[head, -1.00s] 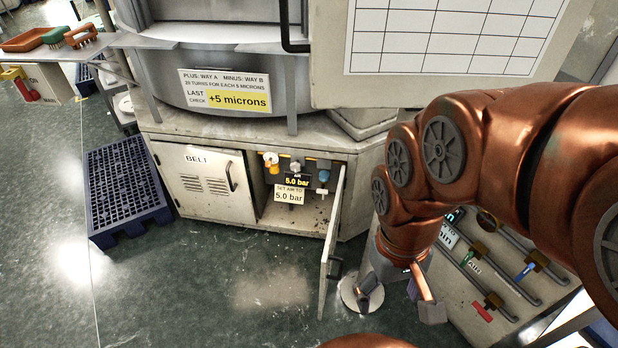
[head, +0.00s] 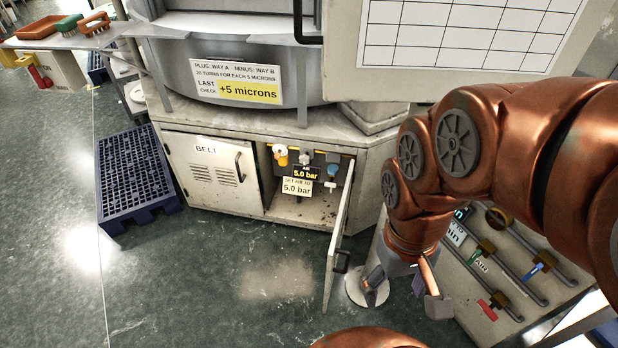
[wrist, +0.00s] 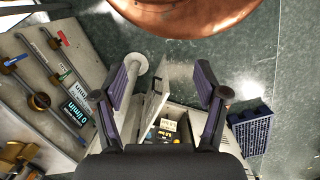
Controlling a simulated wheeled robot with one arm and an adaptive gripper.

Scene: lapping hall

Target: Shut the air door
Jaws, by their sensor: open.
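The air door (head: 338,233) is a pale hinged panel that stands wide open, swung out from the right side of the cabinet opening. Its dark handle (head: 342,261) is on the outer face near the free edge. The air compartment (head: 290,208) behind it shows a yellow-topped valve, a blue part and a 5.0 bar label. My gripper (head: 403,293) is open and empty, just right of the door and apart from it in the head view. In the wrist view the door (wrist: 178,85) shows between the open fingers (wrist: 165,85), farther off.
The shut belt door (head: 210,178) is left of the opening. A blue pallet (head: 135,175) lies on the floor at left. A sloped panel with pipes and valves (head: 500,262) stands at right. A round post base (head: 360,290) is near the gripper. Floor before the cabinet is clear.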

